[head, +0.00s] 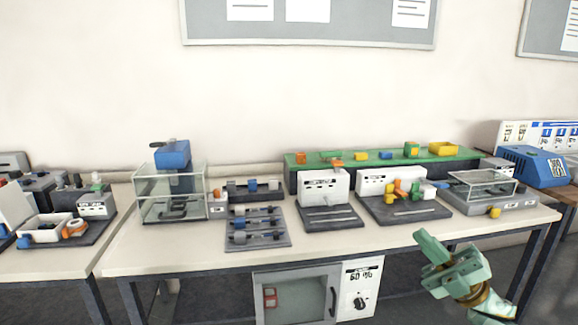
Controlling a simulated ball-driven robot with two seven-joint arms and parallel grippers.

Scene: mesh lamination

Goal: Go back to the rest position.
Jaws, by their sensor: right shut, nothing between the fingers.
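My right gripper (446,262), pale green, is at the lower right of the head view. It is in front of the bench's front edge and below the level of the bench top. It is shut with nothing visible between its fingers and touches nothing that I can see. My left gripper does not show. The bench (150,252) has a light top with dark legs and carries several devices.
A clear box with a blue-topped press (172,154) stands at the bench's left. Two white-and-grey devices (323,186) stand mid-bench, before a green shelf (380,157). A glass-lidded unit (510,200) is at right. A cabinet (298,300) is below. The front strip of the bench is bare.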

